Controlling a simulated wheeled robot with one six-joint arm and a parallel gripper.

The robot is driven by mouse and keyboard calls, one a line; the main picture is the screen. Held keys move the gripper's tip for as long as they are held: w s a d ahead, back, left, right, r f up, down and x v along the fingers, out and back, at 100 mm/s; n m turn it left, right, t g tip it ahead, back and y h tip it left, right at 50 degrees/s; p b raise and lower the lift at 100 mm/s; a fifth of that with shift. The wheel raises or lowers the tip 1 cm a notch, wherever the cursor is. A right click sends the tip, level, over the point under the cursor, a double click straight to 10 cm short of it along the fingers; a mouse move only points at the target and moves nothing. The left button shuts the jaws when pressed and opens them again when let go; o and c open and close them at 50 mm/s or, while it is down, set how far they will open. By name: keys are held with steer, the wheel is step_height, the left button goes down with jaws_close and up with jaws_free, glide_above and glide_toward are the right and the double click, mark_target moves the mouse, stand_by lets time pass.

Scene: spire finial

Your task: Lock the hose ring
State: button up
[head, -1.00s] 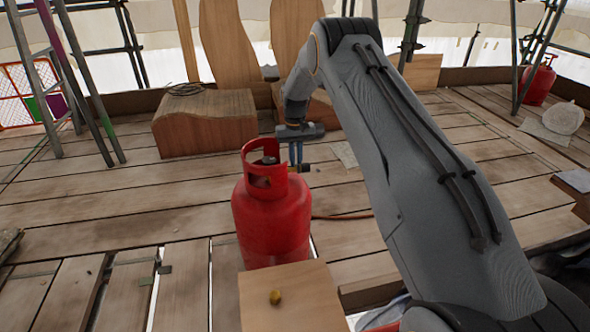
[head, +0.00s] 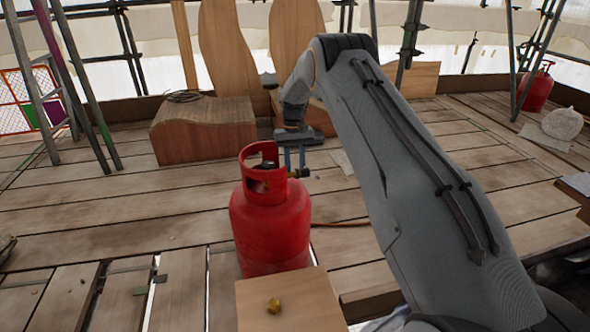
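A red gas cylinder (head: 270,230) with a cut-out collar stands upright in the middle of the head view. A small dark and brass fitting (head: 300,173) sticks out at the right of its collar; the hose ring itself is too small to make out. An orange-red hose (head: 342,224) lies on the boards right of the cylinder. My gripper (head: 295,168) points down just right of the collar, with its fingertips at the fitting. Its two fingers show a gap between them. Whether they touch the fitting cannot be told.
A curved wooden block (head: 205,130) stands behind left. Another red cylinder (head: 537,90) is far right. Plank floor at left is mostly clear; gaps show between front boards.

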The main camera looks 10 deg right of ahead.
step_height(320, 180, up, 8)
steer(key=w, duration=0.1)
steer(key=shift+w+p, duration=0.2)
steer(key=shift+p, duration=0.2)
steer(key=shift+f, duration=0.1)
